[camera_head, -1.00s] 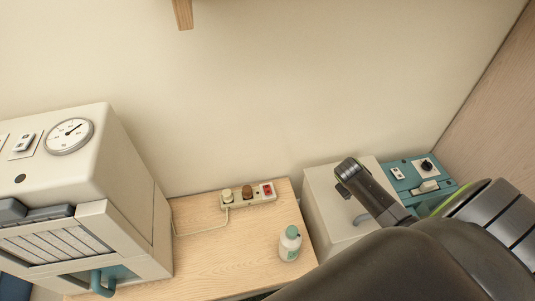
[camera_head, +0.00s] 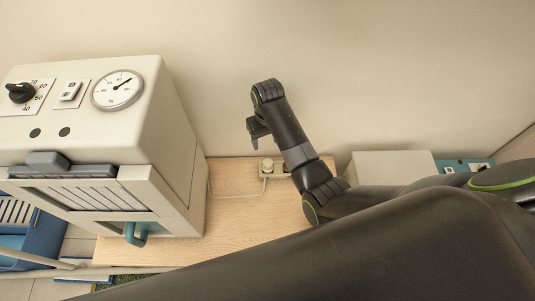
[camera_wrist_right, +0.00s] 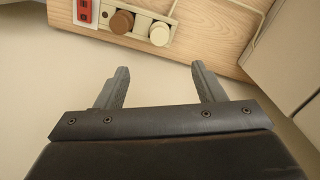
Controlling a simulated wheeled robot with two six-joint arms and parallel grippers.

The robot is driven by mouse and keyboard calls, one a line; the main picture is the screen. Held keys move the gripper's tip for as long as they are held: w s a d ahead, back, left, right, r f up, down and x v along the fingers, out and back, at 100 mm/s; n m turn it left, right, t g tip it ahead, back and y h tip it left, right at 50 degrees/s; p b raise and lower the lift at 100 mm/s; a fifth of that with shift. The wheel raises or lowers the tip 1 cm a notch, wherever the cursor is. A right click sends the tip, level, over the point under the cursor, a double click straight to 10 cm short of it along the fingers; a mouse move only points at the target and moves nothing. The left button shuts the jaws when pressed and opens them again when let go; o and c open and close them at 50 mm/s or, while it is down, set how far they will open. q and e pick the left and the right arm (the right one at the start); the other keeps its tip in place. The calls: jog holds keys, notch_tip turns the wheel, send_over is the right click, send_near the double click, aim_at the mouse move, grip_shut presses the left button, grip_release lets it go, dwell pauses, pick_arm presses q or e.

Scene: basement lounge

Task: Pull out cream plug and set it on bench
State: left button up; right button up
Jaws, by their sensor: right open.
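The cream plug (camera_head: 267,165) sits in the power strip (camera_head: 280,171) at the back of the wooden bench (camera_head: 237,230), with a cable running left from it. In the right wrist view the cream plug (camera_wrist_right: 159,34) is at the end of the strip (camera_wrist_right: 141,14), beside a brown plug (camera_wrist_right: 122,22) and a red switch (camera_wrist_right: 84,11). My right gripper (camera_head: 254,131) is above and a little left of the plug, near the wall. In the wrist view its two fingers (camera_wrist_right: 158,85) are apart and empty, short of the plug. My left gripper is out of view.
A cream machine with a dial (camera_head: 117,90) stands on the left. A pale box (camera_head: 392,165) and a teal unit (camera_head: 464,167) are at the right. The bench front is bare where visible; my right arm covers the rest.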

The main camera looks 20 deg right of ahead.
jog(key=b, duration=0.3)
send_over(268, 162)
notch_tip(268, 162, down, 8)
jog(key=shift+r, duration=0.2)
notch_tip(268, 162, down, 7)
jog(key=shift+f+b, duration=0.1)
jog(key=shift+b, duration=1.15)
jog(key=shift+f, duration=0.55)
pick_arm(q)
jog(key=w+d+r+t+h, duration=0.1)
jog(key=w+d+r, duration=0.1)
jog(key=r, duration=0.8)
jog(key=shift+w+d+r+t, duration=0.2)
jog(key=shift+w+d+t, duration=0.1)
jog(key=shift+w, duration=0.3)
pick_arm(e)
jog(key=shift+c, duration=0.2)
jog(key=c, duration=1.1)
jog(key=shift+o, duration=0.2)
jog(key=shift+r, duration=0.1)
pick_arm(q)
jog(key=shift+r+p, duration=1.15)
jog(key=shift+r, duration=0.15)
pick_arm(e)
jog(key=shift+r, duration=1.05)
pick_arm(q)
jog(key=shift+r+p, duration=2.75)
pick_arm(e)
jog(key=shift+r, duration=2.45)
